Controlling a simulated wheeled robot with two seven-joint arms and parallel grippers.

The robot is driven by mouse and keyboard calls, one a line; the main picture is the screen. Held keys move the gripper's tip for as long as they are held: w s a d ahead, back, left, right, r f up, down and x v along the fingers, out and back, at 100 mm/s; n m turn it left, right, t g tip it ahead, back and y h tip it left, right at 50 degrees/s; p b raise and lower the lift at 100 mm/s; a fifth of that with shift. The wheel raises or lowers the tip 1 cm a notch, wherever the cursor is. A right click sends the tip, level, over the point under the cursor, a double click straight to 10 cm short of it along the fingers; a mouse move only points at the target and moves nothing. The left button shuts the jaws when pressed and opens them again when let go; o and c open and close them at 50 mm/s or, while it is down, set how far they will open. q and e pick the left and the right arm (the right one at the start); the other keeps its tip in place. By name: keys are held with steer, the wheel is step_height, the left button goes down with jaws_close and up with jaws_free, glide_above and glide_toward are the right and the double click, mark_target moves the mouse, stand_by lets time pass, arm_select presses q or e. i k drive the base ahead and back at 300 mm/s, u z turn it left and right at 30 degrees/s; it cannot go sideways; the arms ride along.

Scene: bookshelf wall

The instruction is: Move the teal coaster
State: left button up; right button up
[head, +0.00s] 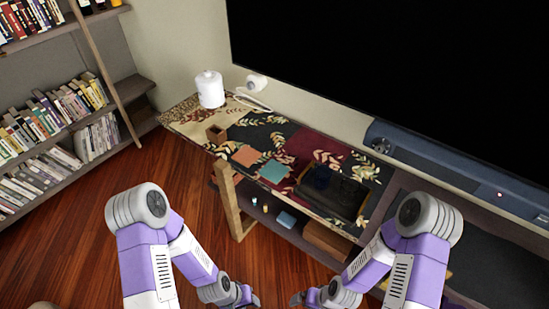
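The teal coaster (273,171) lies flat on the patterned cloth of the low table (290,145), near its front edge. An orange-brown square coaster (246,155) lies just to its left, close beside it. My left gripper (250,297) is at the bottom centre of the head view, low and in front of the table, well apart from the coaster. My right gripper (302,299) is to its right, also apart from the table. The fingers of both are small and cut near the picture's lower edge, so their opening is unclear. I see nothing held in either.
A small brown open box (216,134) and a white canister (209,89) stand on the table's left part. A dark tray (335,192) lies right of the teal coaster. A large black screen (400,70) and a blue soundbar (450,165) are behind. Bookshelves stand at left.

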mark_target(273, 170)
steer(key=u, duration=1.15)
steer(key=i, duration=1.6)
steer(key=z, duration=2.3)
